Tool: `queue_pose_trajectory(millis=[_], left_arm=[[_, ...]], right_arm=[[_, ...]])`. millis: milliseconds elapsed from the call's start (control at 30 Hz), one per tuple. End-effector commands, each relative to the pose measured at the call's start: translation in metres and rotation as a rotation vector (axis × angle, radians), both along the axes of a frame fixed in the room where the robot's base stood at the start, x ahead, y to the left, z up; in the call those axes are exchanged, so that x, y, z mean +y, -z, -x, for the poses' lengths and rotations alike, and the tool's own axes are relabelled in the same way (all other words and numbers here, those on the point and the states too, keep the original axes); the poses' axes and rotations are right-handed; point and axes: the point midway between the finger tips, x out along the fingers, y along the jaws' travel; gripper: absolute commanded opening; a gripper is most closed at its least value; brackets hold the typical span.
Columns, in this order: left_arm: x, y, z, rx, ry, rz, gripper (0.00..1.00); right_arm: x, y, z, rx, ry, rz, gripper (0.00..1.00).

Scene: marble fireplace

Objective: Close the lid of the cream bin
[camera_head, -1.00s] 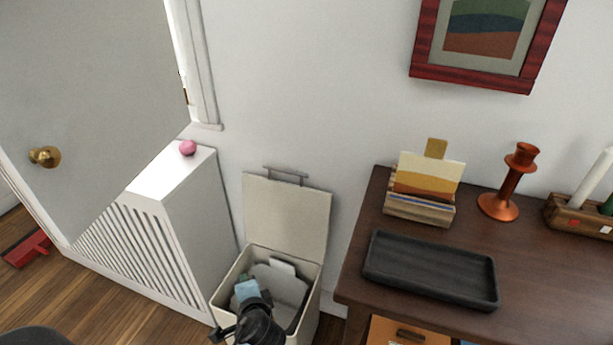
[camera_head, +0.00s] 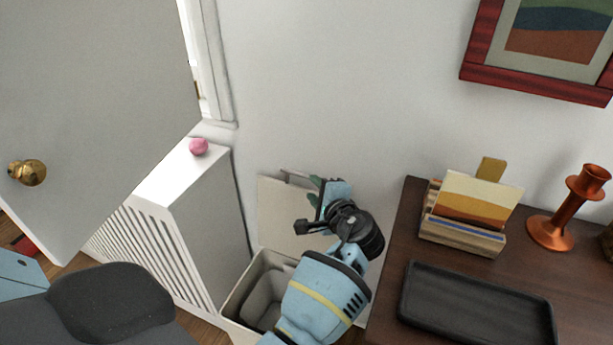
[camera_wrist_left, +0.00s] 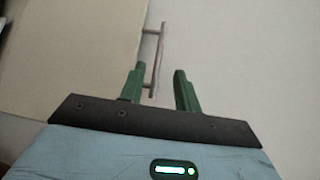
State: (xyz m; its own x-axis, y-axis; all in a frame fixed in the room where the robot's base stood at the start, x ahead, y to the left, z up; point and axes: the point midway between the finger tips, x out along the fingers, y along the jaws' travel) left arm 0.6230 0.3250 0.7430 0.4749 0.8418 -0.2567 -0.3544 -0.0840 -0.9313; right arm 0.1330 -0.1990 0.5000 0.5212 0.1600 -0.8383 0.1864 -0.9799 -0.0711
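The cream bin (camera_head: 238,328) stands on the floor against the wall, between the radiator cover and the desk. Its lid (camera_head: 275,218) is open, upright near the wall, and partly hidden by my left arm. The lid's handle (camera_head: 293,177) is at its top edge. My left gripper (camera_head: 328,192) is at the top of the lid, by the handle. In the left wrist view, its green fingers (camera_wrist_left: 160,90) are apart, with the handle bar (camera_wrist_left: 158,55) showing between and beyond them, nearer the left finger. The lid (camera_wrist_left: 70,50) fills the left there. My right gripper is out of view.
The dark wooden desk (camera_head: 395,258) is close to the right of my left arm, with a black tray (camera_head: 475,305), a card holder (camera_head: 462,235) and a copper candlestick (camera_head: 565,215). The white radiator cover (camera_head: 200,220) with a pink ball (camera_head: 198,147) is left.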

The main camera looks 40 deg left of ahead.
Motion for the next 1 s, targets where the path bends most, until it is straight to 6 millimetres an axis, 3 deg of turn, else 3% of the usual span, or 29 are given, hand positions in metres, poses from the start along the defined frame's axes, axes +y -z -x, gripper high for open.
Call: queue_pose_trajectory(millis=[600, 1000], left_arm=[[0.06, 0.019, -0.034, 0.0, 0.001, 0.0, 0.33], [0.066, 0.02, -0.037, -0.001, 0.0, 0.0, 0.3]], right_arm=[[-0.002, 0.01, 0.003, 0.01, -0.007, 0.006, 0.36], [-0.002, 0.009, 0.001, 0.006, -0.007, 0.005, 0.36]])
